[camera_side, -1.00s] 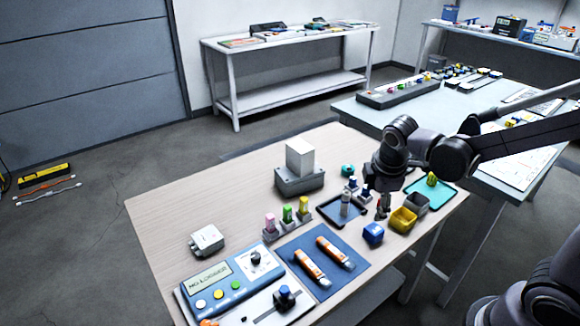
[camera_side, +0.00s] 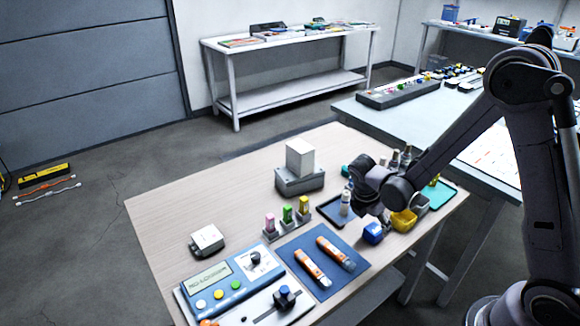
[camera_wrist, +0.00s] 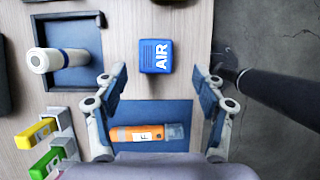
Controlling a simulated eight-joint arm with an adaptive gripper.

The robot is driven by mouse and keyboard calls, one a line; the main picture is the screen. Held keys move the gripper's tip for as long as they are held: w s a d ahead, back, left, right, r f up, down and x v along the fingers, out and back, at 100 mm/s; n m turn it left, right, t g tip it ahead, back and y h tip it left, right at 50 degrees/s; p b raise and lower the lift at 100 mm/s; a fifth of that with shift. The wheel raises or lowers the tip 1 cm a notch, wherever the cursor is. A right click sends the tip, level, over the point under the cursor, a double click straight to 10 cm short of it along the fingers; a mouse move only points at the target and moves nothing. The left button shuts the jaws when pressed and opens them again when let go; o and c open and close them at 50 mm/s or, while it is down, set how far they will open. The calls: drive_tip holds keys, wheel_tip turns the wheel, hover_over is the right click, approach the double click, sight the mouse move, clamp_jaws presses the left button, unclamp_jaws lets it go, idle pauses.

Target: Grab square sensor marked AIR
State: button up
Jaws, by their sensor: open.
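The square blue sensor marked AIR (camera_wrist: 156,56) sits on the wooden table, its white lettering facing up in the wrist view. It also shows in the side view as a blue cube (camera_side: 373,232) beside the yellow bin. My gripper (camera_wrist: 163,78) is open and empty. In the wrist view its two fingers stand apart, one on each side of the sensor's line, with the sensor between and slightly beyond the tips, touching neither. In the side view my gripper's fingers are hard to make out above the sensor.
A white-capped cylinder (camera_wrist: 44,60) stands in a dark blue tray (camera_wrist: 84,79) left of the sensor. An orange tube (camera_wrist: 140,133) lies on a blue mat (camera_wrist: 150,108) nearer me. A yellow bin (camera_side: 403,221) is close by. The table edge lies to the right.

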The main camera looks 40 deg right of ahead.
sight(374, 229)
drive_tip(key=shift+w+x, duration=0.2)
drive_tip(key=shift+x, duration=1.35)
drive_tip(key=shift+w+x, duration=0.15)
drive_tip(key=shift+x, duration=1.35)
drive_tip(key=c, duration=1.3)
